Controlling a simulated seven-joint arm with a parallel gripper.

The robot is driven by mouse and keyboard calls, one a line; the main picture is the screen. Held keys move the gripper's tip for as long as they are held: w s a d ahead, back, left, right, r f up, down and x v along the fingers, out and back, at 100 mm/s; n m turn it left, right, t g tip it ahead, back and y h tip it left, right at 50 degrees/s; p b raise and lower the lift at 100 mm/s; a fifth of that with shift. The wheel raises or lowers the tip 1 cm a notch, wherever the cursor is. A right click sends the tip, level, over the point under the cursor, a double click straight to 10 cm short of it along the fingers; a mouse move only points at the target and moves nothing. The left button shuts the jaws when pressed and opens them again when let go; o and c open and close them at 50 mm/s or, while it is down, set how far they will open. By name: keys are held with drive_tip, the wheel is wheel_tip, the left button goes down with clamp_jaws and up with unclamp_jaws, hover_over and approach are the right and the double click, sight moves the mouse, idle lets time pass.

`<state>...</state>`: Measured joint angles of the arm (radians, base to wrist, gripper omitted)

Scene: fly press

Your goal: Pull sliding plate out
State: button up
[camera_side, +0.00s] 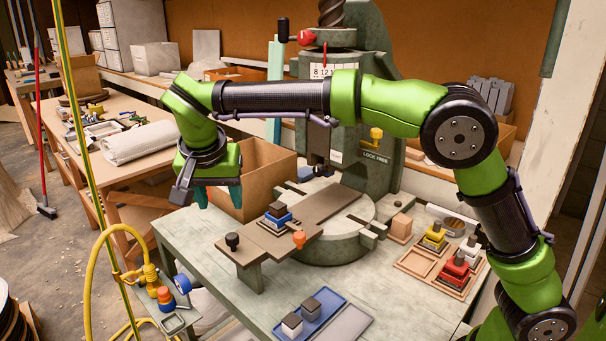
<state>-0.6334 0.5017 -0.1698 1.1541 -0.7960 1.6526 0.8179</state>
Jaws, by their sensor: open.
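The sliding plate (318,211) is a long, flat brownish strip on the round bed of the fly press (372,155). It runs from below the press ram toward the front left. A black knob (232,240) and an orange knob (299,238) stand near its front end. A blue workpiece with a dark block on top (277,214) sits on the plate between the knobs and the ram. My gripper (218,197) is open and empty, with its teal fingers pointing down. In the picture it is above and left of the plate's front end, apart from it.
A wooden tray with yellow, red and white pieces (440,262) is on the right of the bench. A blue tray (309,318) with two dark-topped blocks lies at the front. A cardboard box (267,172) stands behind my gripper. A yellow hose (90,270) hangs at left.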

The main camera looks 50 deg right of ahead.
drive_tip(key=shift+v, duration=2.25)
drive_tip(key=s+d+f+n+t+y, duration=0.2)
drive_tip(key=s+d+f, duration=0.1)
drive_tip(key=s+d, duration=0.5)
drive_tip(key=s+d+f+n+t+y, duration=0.2)
drive_tip(key=s+d, duration=0.7)
drive_tip(key=s, duration=0.5)
drive_tip(key=shift+s+f+n+y, duration=0.2)
drive_tip(key=shift+f+n+y, duration=0.3)
drive_tip(key=shift+y, duration=0.1)
